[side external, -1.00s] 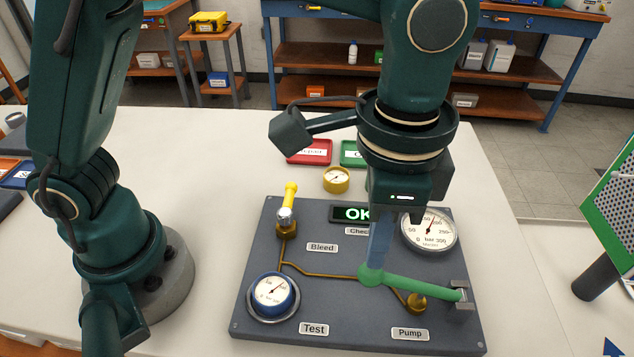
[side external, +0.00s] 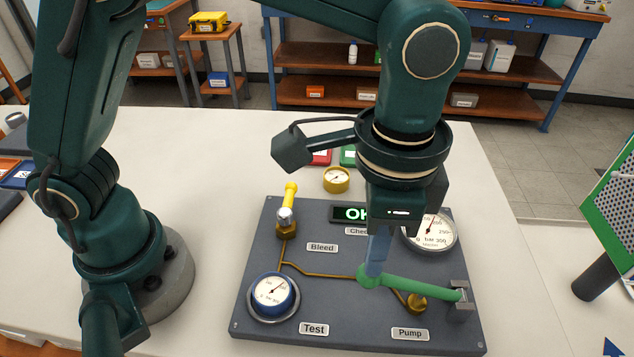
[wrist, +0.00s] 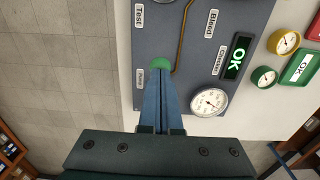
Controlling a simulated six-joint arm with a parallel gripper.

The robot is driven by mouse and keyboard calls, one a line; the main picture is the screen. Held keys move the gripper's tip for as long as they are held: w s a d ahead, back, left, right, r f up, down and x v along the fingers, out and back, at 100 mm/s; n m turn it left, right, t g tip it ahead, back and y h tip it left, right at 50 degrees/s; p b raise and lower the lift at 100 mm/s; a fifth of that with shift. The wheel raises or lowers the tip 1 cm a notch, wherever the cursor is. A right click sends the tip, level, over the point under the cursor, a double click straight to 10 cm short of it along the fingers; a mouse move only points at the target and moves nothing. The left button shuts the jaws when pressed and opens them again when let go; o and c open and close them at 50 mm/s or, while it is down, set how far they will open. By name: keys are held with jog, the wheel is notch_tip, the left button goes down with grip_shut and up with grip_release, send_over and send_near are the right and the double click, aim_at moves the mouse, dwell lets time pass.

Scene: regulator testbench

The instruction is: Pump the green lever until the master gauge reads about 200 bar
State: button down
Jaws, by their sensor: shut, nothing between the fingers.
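The green lever (side external: 410,286) lies low across the grey board, its round knob end at left and its pivot bracket at right. My gripper (side external: 372,270) is shut, with its blue fingers pointing down and their tips at the knob, touching or just above it. The wrist view shows the fingertips (wrist: 160,76) at the green knob (wrist: 160,63). The white master gauge (side external: 432,236) is partly hidden behind my gripper; its needle points up and slightly right, exact value not readable. It shows whole in the wrist view (wrist: 209,102), too small to read.
The grey board (side external: 360,325) carries a blue-rimmed test gauge (side external: 271,294), a yellow bleed lever (side external: 289,200), and an OK display (side external: 346,214), partly covered. A yellow gauge (side external: 336,179) and red and green trays stand behind.

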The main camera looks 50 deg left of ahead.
jog(key=shift+f, duration=0.65)
dwell(0.3)
jog(key=shift+r, duration=1.4)
jog(key=shift+r, duration=3)
